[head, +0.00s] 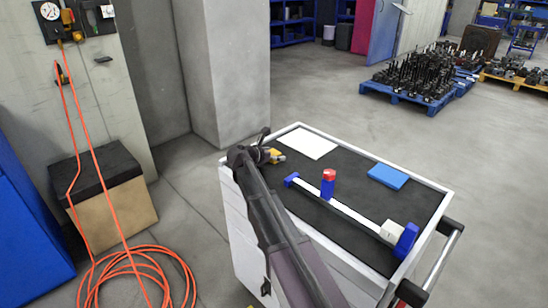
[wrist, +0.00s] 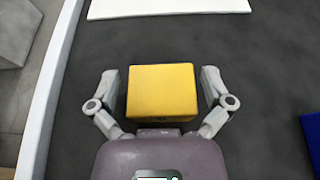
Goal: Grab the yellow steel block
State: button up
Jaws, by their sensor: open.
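The yellow steel block (wrist: 162,90) lies on the dark top of a cart, between the two open fingers of my gripper (wrist: 162,84) in the wrist view. A gap shows on each side, so neither finger visibly touches it. Much of the gripper is hidden there by my own arm.
The cart top (head: 328,232) also holds a white sheet (head: 305,142), a blue block (head: 389,176), a red and blue piece (head: 328,184) and a long white bar with blue ends (head: 345,210). A light raised rim (wrist: 52,85) runs left of the gripper.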

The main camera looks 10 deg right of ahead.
aim_at(275, 151)
jog(key=c, duration=1.3)
jog(key=shift+o, duration=0.2)
jog(key=shift+r, duration=0.25)
notch_tip(275, 151, up, 4)
jog(key=p, duration=0.4)
jog(key=shift+f, duration=0.15)
jog(key=s+a, duration=0.3)
jog(key=s, duration=0.1)
jog(key=s+a, duration=0.3)
jog(key=s, duration=0.1)
jog(key=s+a+p, duration=0.1)
jog(key=s+a, duration=0.2)
jog(key=s, duration=0.1)
jog(key=shift+s+a+r, duration=0.3)
jog(key=shift+s+r, duration=0.1)
